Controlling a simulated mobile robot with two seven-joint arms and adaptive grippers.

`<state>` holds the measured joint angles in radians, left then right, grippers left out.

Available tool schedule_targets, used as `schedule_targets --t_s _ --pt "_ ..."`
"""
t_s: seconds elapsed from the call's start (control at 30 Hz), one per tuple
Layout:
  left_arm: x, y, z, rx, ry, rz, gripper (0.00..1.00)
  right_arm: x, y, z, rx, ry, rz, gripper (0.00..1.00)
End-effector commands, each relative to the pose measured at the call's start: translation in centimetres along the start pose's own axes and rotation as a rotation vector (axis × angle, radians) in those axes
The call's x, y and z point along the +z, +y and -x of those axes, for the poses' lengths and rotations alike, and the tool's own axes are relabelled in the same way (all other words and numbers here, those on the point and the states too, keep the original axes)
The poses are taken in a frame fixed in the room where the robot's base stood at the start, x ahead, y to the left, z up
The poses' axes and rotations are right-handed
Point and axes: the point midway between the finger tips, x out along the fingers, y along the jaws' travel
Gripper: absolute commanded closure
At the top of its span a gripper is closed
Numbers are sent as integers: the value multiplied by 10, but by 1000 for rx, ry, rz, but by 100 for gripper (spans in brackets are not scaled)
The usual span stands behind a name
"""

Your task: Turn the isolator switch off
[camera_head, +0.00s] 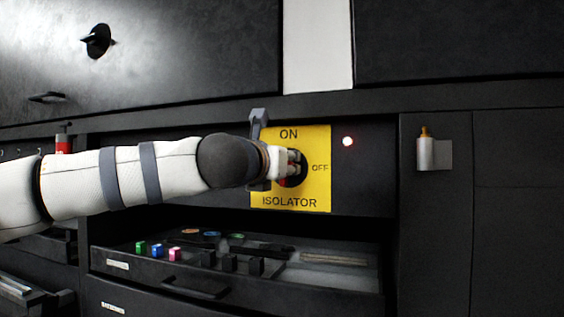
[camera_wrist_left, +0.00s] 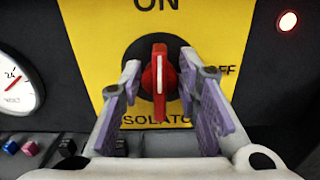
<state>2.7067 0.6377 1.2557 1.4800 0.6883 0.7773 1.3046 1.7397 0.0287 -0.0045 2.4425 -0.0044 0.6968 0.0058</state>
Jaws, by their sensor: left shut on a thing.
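The yellow isolator plate (camera_head: 320,190) is on the dark wall panel, marked ON at the top, OFF at the right and ISOLATOR below. The switch's red handle (camera_wrist_left: 159,85) with a white line stands upright on a black round base, pointing to ON. My left gripper (camera_head: 293,163) is at the switch, covering much of it in the head view. In the left wrist view its fingers (camera_wrist_left: 159,78) are on either side of the red handle, shut on it. My right gripper is not in view.
A red lamp (camera_head: 348,141) glows right of the plate. Below is an open drawer (camera_head: 200,290) with small coloured blocks and black parts. A white cylinder with an orange top (camera_head: 425,152) is mounted at the right. A volt gauge (camera_wrist_left: 14,83) is left of the plate.

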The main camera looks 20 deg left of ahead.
Motion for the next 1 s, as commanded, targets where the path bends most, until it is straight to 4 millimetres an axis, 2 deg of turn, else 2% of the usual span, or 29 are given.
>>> schedule_targets --t_s 0.27,1.0 --pt "7 -2 2 1 -5 -179 97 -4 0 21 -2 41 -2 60" --pt "6 -9 4 5 -9 -883 97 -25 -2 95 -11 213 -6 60"
